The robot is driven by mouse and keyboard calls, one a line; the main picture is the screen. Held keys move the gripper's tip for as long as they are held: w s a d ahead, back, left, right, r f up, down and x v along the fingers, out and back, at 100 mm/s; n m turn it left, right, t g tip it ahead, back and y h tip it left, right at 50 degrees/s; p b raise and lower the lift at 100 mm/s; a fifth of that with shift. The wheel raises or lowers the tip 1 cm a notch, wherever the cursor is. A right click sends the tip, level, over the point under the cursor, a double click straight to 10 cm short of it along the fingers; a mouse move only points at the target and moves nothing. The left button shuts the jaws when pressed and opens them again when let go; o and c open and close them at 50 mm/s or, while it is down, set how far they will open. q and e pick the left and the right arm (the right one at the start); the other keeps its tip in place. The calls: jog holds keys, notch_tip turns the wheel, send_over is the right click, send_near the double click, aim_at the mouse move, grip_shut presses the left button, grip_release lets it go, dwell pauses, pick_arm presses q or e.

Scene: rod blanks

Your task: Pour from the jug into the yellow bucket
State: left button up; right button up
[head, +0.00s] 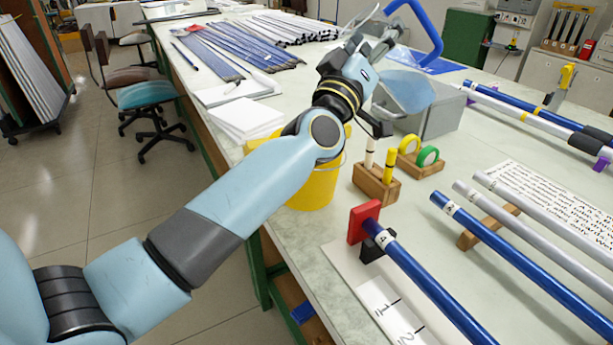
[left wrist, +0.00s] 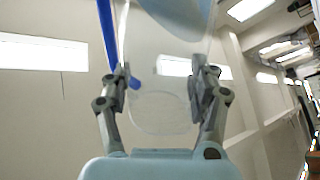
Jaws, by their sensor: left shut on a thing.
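The clear jug (head: 408,88) with a blue handle (head: 436,32) holds pale blue liquid and is off the table, tilted. My left gripper (head: 384,78) is shut on the jug's body. In the left wrist view the clear jug (left wrist: 160,105) sits between the two fingers (left wrist: 163,82), with blue liquid at the top edge of the picture. The yellow bucket (head: 314,188) stands near the table's left edge, left of and nearer than the jug. My left arm hides much of it, including most of its rim. No stream of liquid shows. My right gripper is out of view.
A grey box (head: 436,118) stands below and behind the jug. A wooden block with markers (head: 377,186) and tape rolls (head: 420,160) are right of the bucket. Blue and grey rods (head: 520,262) lie at the right. White paper stacks (head: 244,118) lie behind the bucket.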

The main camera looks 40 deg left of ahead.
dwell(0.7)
pick_arm(q)
jog(key=shift+f+n+b, duration=0.2)
jog(key=shift+n+b, duration=0.3)
jog(key=shift+b, duration=0.1)
jog(key=shift+r+y, duration=0.1)
jog(key=shift+y, duration=0.3)
jog(key=shift+f+n+y+b, duration=0.2)
jog(key=shift+n+y+b, duration=0.1)
jog(key=shift+n+b, duration=0.3)
jog(key=shift+f+n+t+y+b, duration=0.25)
jog(key=shift+n+y+b, duration=0.2)
jog(key=shift+b, duration=0.3)
dwell(0.7)
